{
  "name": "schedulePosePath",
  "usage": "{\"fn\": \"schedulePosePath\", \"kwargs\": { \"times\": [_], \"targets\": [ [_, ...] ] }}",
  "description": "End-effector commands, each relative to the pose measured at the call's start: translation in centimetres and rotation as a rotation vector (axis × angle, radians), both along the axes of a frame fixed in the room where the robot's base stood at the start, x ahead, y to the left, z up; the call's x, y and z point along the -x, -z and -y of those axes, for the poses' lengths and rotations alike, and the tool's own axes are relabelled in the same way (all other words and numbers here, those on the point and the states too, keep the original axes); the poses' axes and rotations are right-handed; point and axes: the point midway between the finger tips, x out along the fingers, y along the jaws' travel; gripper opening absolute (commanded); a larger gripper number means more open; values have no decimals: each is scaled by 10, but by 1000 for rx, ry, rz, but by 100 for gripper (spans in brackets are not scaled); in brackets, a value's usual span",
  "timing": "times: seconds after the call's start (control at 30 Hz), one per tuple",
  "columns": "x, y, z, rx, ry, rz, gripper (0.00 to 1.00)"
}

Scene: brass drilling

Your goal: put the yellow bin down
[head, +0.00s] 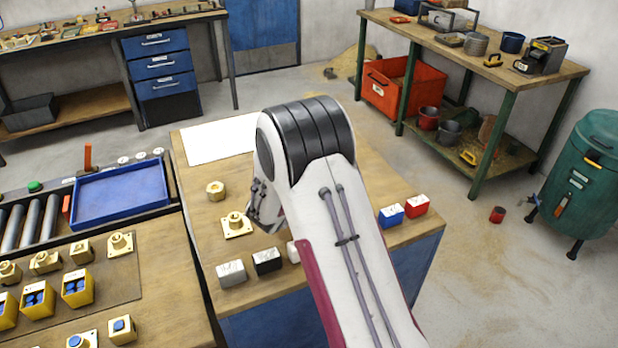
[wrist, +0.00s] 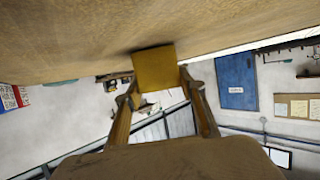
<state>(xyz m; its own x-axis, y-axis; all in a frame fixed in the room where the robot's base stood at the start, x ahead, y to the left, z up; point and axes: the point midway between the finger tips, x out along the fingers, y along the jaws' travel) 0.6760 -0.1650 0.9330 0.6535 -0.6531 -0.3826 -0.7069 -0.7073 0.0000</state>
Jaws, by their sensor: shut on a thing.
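The yellow bin (wrist: 153,66) shows in the wrist view between the tips of my gripper (wrist: 158,84), which is shut on it. The bin is close to the wooden tabletop (wrist: 60,40), which fills the top of that view; I cannot tell whether they touch. In the head view my own arm hides the held bin and my fingers.
A white sheet (head: 218,139) lies at the back.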

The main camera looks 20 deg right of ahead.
Motion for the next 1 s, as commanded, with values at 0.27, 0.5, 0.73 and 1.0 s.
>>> {"fn": "schedulePosePath", "kwargs": {
  "times": [0.27, 0.5, 0.73, 1.0],
  "targets": [
    [0, 2, 0, 0, 0, 0, 17],
    [0, 2, 0, 0, 0, 0, 56],
    [0, 2, 0, 0, 0, 0, 56],
    [5, -4, -6, 0, -2, 0, 56]
  ]
}}
